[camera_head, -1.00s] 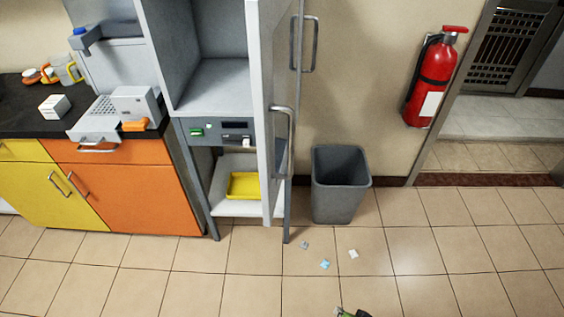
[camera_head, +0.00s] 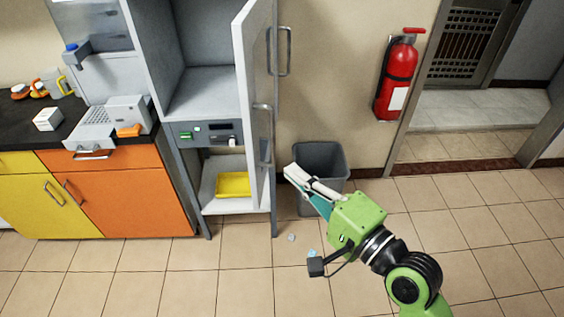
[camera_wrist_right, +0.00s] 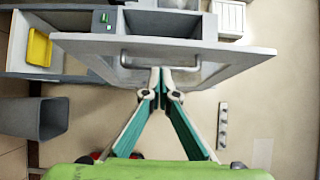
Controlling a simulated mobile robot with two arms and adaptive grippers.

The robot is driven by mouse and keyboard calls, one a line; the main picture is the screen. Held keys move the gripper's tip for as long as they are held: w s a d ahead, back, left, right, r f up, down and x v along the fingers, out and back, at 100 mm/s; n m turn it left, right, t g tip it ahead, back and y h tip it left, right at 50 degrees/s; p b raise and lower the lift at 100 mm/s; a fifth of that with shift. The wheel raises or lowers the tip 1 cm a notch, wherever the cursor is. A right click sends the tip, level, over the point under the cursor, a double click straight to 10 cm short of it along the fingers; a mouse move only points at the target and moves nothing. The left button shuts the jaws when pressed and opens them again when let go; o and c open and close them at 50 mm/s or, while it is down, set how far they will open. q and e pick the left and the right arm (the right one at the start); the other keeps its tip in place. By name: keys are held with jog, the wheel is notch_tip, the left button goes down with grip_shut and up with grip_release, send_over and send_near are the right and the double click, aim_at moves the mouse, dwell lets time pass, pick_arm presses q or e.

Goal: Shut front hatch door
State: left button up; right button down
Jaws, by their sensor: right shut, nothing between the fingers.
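The front hatch door (camera_head: 254,80) of the tall grey cabinet (camera_head: 205,90) stands open, swung outward and seen nearly edge-on. Its vertical handle (camera_head: 265,107) faces right. My right gripper (camera_head: 289,172) is shut and empty, to the right of the door's lower part in the head view. In the right wrist view the door panel (camera_wrist_right: 235,58) spans the upper part, with its handle (camera_wrist_right: 160,52) just ahead of the gripper's closed fingertips (camera_wrist_right: 163,74). Whether the fingertips touch the handle is hard to tell. My left gripper is not in view.
A grey bin (camera_head: 318,158) stands behind my right gripper. A yellow tray (camera_head: 233,185) sits on the cabinet's lower shelf. An orange counter unit (camera_head: 125,200) is at the left, a red fire extinguisher (camera_head: 397,80) on the wall.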

jog(key=p, duration=0.2)
send_near(256, 140)
jog(key=x, duration=0.4)
jog(key=shift+w+a+r, duration=0.2)
jog(key=shift+w+a, duration=0.05)
jog(key=shift+w, duration=0.05)
jog(key=shift+w+a+f, duration=0.1)
jog(key=shift+w+a, duration=0.15)
jog(key=shift+w, duration=0.15)
